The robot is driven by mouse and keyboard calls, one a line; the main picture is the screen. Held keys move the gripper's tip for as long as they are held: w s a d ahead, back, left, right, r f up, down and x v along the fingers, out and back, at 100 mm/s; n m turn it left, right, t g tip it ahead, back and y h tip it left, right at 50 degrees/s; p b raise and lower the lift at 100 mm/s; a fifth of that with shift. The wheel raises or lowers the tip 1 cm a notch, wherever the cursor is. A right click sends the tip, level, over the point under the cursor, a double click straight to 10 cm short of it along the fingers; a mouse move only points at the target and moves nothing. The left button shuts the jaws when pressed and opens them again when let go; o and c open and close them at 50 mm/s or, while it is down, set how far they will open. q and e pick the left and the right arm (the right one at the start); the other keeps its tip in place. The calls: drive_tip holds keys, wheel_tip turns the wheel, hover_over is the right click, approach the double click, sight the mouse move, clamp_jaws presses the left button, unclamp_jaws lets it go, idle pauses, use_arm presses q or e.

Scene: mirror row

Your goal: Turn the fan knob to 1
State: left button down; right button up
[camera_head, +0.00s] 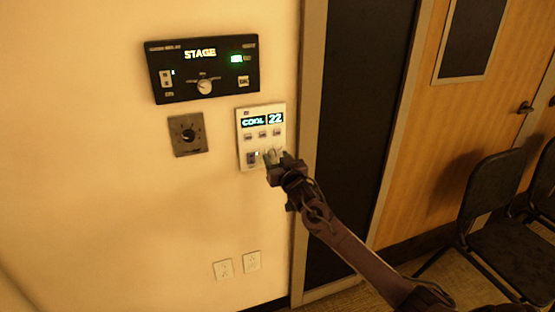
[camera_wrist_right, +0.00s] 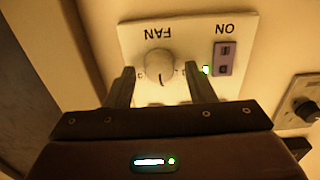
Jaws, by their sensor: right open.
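The white wall control panel (camera_head: 261,112) reads "COOL 22" on its display in the head view. In the wrist view the panel (camera_wrist_right: 190,32) appears upside down, with the word FAN beside a round white knob (camera_wrist_right: 158,66). My right gripper (camera_head: 274,157) is at the panel's lower right and hides most of the knob in the head view. In the wrist view my right gripper (camera_wrist_right: 159,74) is open, with one finger on each side of the knob. Small gaps seem to show, but contact is unclear. The knob's exact setting cannot be read. My left gripper is out of view.
A purple ON switch (camera_wrist_right: 224,58) with a green light sits close beside the right finger. A black STAGE panel (camera_head: 203,68) and a grey dial plate (camera_head: 188,133) are on the wall nearby. A dark door frame and chairs (camera_head: 505,195) stand to the right.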

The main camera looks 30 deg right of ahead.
drive_tip(key=c, duration=1)
drive_tip(key=shift+o, duration=0.2)
drive_tip(key=shift+n, duration=0.5)
drive_tip(key=n, duration=0.4)
drive_tip(key=shift+n, duration=0.4)
drive_tip(key=n, duration=0.6)
drive_tip(key=shift+a+f, duration=0.1)
drive_tip(key=o, duration=1)
drive_tip(key=shift+c, duration=0.2)
